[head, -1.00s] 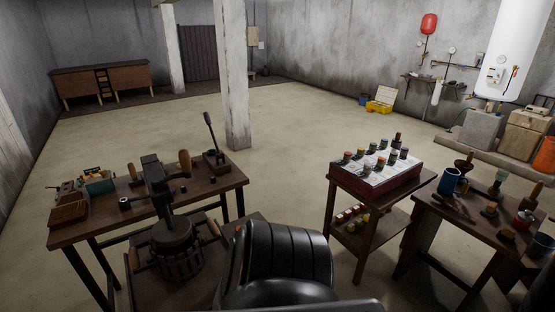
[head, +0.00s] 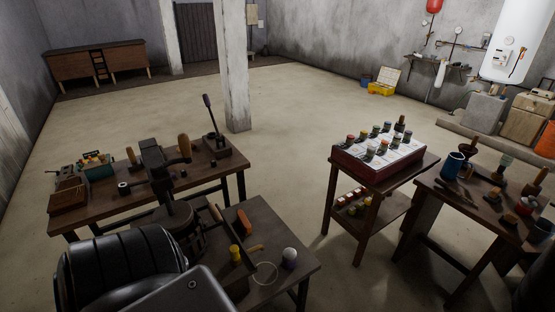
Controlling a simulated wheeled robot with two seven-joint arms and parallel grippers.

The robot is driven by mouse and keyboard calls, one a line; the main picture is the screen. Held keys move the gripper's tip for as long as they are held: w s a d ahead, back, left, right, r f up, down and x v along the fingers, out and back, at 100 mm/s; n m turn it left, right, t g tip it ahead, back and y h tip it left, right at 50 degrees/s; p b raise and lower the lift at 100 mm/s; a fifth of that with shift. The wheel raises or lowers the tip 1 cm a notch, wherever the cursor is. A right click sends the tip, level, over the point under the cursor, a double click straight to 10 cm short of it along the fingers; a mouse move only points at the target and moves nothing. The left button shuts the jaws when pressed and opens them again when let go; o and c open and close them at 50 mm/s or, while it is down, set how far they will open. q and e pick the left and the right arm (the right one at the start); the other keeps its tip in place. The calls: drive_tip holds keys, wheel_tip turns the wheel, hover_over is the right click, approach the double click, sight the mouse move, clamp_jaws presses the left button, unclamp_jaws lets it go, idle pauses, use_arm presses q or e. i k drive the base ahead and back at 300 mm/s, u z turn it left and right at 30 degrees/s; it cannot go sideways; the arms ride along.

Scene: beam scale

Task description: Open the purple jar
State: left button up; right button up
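A small round-topped jar (head: 289,258) stands on the low dark table (head: 300,272) at the bottom centre of the head view. Its top looks pale and its lower part purple. It is small, and I cannot tell the edge of its lid clearly. Neither of my grippers is in view.
An orange block (head: 244,221), a yellow item (head: 235,254) and a thin pale ring (head: 265,273) share the low table. A workbench (head: 205,179) with a press stands behind it. A side table (head: 425,165) with a tray of jars (head: 352,164) stands right, across clear floor.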

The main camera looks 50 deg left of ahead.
sight(289, 265)
drive_tip(key=i, duration=2.7)
drive_tip(key=u, duration=1.2)
